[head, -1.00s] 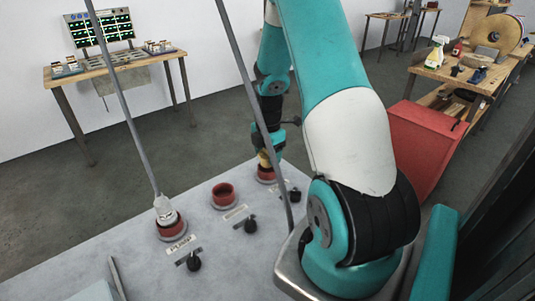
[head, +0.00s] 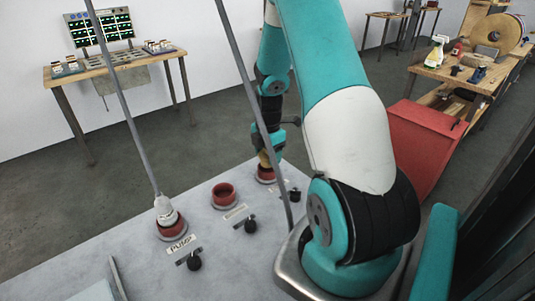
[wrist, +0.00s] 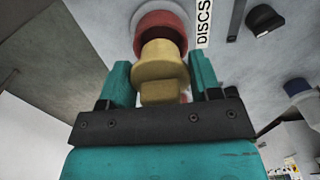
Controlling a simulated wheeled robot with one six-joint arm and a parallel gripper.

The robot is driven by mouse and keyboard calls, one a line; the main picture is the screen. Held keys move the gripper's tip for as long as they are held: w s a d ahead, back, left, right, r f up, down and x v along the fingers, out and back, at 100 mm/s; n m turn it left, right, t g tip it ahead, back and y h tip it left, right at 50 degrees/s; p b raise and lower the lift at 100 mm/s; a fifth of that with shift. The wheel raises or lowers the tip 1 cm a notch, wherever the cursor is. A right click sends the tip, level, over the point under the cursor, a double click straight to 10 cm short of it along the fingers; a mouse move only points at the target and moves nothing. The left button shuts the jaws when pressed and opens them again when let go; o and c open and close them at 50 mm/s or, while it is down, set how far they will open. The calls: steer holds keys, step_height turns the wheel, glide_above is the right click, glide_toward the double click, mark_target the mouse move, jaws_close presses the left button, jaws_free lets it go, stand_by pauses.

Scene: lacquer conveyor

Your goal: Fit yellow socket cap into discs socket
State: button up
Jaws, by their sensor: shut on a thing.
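The yellow socket cap (wrist: 160,68) is between the two fingers of my gripper (wrist: 160,78), which is shut on it. In the wrist view the cap's far end meets the red ring of the discs socket (wrist: 160,22), beside a label reading DISCS (wrist: 204,24). The cap lines up roughly with the ring. How deep it sits is hidden. In the head view my gripper (head: 268,146) points down over the rightmost red socket (head: 265,174), with a bit of the yellow cap (head: 264,160) showing between them.
An empty red socket (head: 223,195) is in the middle of the grey panel (head: 130,245). A left socket (head: 172,230) by the PUMP label (head: 182,243) holds a pale fitting on a rod (head: 140,150). Black knobs (head: 250,226) stand in front of the sockets.

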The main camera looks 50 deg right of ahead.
steer(key=shift+f+b, duration=0.9)
steer(key=shift+f, duration=0.5)
steer(key=o, duration=1)
step_height(320, 180, up, 18)
steer(key=shift+f+b, duration=0.25)
steer(key=shift+b, duration=0.15)
